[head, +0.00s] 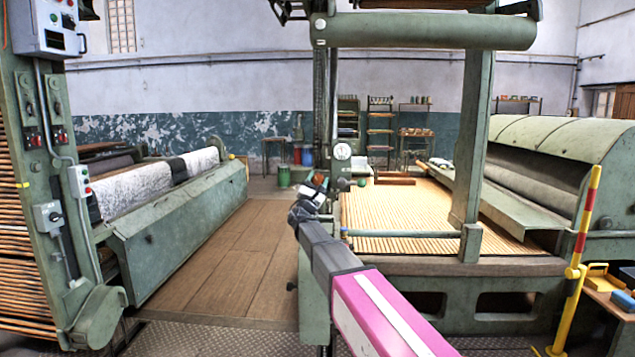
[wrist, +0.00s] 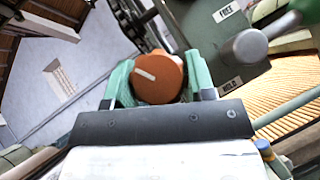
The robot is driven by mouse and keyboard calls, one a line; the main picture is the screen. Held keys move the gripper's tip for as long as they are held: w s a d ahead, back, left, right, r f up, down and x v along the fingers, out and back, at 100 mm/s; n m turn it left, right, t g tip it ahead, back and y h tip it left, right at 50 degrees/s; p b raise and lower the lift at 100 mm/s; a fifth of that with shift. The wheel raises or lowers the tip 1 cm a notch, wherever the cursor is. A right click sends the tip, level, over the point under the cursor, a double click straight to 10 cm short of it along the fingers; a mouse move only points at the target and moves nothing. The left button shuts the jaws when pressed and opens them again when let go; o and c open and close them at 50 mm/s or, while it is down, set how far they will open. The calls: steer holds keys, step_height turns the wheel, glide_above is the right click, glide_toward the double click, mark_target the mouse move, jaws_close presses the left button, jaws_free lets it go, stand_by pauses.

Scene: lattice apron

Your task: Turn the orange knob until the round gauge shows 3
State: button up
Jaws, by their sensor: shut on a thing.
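The orange knob (wrist: 157,78) sits between the two green fingers of my gripper (wrist: 157,88) in the wrist view. The fingers are shut on its sides. A white pointer line on the knob's face points to the upper left in that view. In the head view my gripper (head: 318,183) reaches the machine's green post, and it hides the knob there. The round gauge (head: 342,151) is a small white dial on the post, just above and right of my gripper. Its reading is too small to tell.
Beside the knob is a lever with a grey ball end (wrist: 250,47), near labels reading FREE (wrist: 227,11) and HOLD (wrist: 230,85). A slatted bed (head: 420,215) lies right of the post. A yellow-and-red pole (head: 583,225) stands at right. The wooden floor (head: 215,255) at left is clear.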

steer(key=shift+n+t+y, duration=1)
steer(key=shift+n+y, duration=1.1)
steer(key=shift+n, duration=0.4)
steer(key=shift+n+t+y, duration=0.3)
steer(key=shift+n+y, duration=0.1)
steer(key=o, duration=0.9)
steer(key=shift+o, duration=0.2)
steer(key=v, duration=1)
steer(key=shift+s+f, duration=0.25)
steer(key=shift+s, duration=0.05)
